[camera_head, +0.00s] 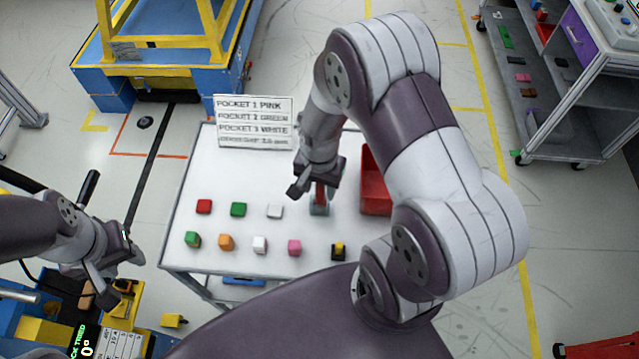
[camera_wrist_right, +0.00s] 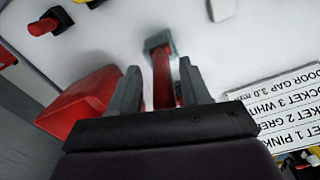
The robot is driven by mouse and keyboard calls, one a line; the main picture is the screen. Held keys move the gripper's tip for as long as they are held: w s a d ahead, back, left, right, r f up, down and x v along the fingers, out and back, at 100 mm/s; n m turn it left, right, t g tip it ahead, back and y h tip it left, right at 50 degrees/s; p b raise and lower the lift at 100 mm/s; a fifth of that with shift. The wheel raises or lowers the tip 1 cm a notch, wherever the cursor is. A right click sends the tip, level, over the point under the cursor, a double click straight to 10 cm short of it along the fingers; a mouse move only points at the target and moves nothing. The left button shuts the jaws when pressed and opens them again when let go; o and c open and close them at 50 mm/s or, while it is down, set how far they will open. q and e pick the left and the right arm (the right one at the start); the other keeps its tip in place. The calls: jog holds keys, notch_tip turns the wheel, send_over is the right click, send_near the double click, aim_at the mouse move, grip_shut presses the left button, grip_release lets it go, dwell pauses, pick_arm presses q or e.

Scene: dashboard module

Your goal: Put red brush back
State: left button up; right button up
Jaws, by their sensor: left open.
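The red brush (camera_head: 321,192) stands about upright at the back right of the white table, its lower end at a small grey-green holder (camera_head: 319,209). My right gripper (camera_head: 317,184) is over it. In the right wrist view the red handle (camera_wrist_right: 162,78) lies between the two fingers of my right gripper (camera_wrist_right: 160,72), and its far end is at the holder (camera_wrist_right: 158,41). Narrow gaps show beside the handle, so the fingers look open around it. My left gripper (camera_head: 110,287) is open and empty, left of the table.
A red bin (camera_head: 374,190) stands just right of the brush. Several coloured blocks, including a red block (camera_head: 204,206) and a pink block (camera_head: 294,247), stand in two rows on the white table (camera_head: 200,165). A printed sign (camera_head: 254,122) is at the table's back edge.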

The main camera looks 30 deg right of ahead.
aim_at(319, 189)
jog(key=shift+r+p, duration=0.3)
jog(key=shift+r, duration=0.15)
notch_tip(319, 189, up, 11)
jog(key=b, duration=0.2)
jog(key=s+n, duration=0.1)
jog(key=n, duration=0.2)
jog(key=s+a+n+t, duration=0.1)
jog(key=n, duration=0.2)
jog(key=s+a+n, duration=0.1)
jog(key=s+n, duration=0.1)
jog(key=n, duration=0.1)
jog(key=shift+a+f+n, duration=0.1)
jog(key=shift+f+n, duration=0.2)
jog(key=shift+f, duration=0.1)
jog(key=shift+f, duration=0.1)
